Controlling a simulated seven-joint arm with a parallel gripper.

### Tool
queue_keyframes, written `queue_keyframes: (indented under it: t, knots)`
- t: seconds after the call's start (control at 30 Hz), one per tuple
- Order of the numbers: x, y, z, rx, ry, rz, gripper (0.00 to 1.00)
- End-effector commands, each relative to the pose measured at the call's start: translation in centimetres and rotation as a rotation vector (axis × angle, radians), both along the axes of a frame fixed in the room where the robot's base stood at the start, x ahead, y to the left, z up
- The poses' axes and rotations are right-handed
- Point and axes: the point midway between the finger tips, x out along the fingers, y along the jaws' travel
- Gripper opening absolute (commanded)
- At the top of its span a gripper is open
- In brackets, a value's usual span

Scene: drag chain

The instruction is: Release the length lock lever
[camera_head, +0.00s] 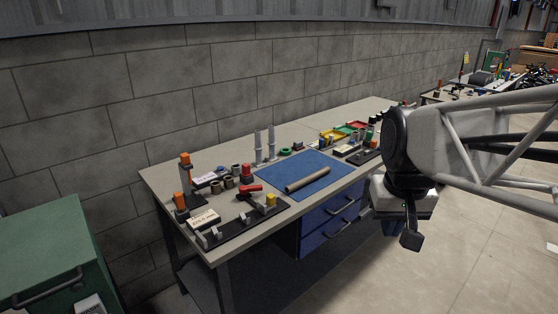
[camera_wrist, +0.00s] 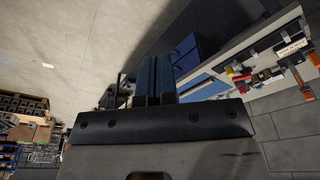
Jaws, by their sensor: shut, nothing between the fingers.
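A red lever (camera_head: 249,191) stands on a long black base (camera_head: 238,230) at the near left end of the workbench; it looks like the length lock lever. A yellow block (camera_head: 271,199) and grey clamps sit on the same base. My gripper (camera_head: 411,241) hangs to the right of the workbench, over the floor, well apart from the lever. In the wrist view its dark fingers (camera_wrist: 154,80) are together with nothing between them. The lever is too small to make out surely in the wrist view.
The workbench (camera_head: 165,174) carries a blue mat (camera_head: 276,170) with a tan rod (camera_head: 307,180) on it. Upright grey cylinders, orange-handled tools and coloured trays stand around the mat. Blue drawers (camera_head: 327,225) hang below. A green cabinet (camera_head: 45,250) stands left. Floor beside my arm is clear.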

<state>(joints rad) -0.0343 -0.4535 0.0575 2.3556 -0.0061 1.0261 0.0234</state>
Motion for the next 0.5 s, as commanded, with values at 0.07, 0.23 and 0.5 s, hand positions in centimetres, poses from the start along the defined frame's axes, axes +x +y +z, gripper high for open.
queue_keyframes:
  t: [0.07,0.23,0.5]
  knots:
    - [1.5,0.3,0.6,0.0,0.011,0.006,0.0]
    - [4.3,1.0,1.6,0.0,0.033,0.015,0.0]
    - [8.9,2.2,3.1,0.0,0.067,0.03,0.0]
